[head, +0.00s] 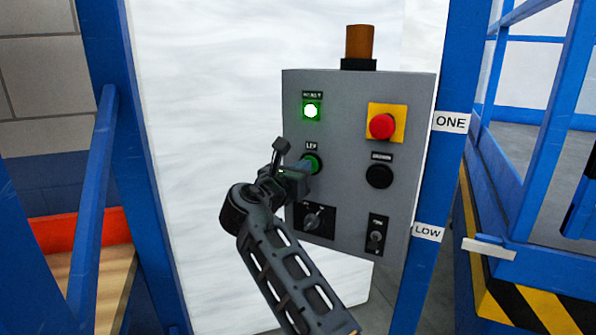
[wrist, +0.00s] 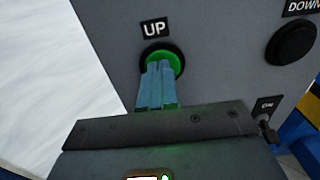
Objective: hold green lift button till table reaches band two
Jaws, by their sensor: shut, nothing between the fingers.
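The green lift button (wrist: 178,61), labelled UP, sits in a dark ring on the grey panel (head: 345,90). It also shows in the head view (head: 313,162), partly hidden by my gripper (head: 305,167). In the wrist view my gripper (wrist: 158,68) is shut and empty, with its bluish fingertips over the button's lower face. They look to be against it; whether it is pressed in I cannot tell. The lift table (head: 500,300), with a striped edge and blue rails, stands at the right. Its pale tab (head: 488,249) appears slightly below the LOW label (head: 428,232); the ONE label (head: 450,122) is higher.
A green lamp (head: 311,111) is lit above the button. A red stop button (head: 382,126) on yellow, a black DOWN button (head: 379,176) and two switches are close by. An amber beacon (head: 360,42) tops the panel. Blue posts (head: 130,150) flank it.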

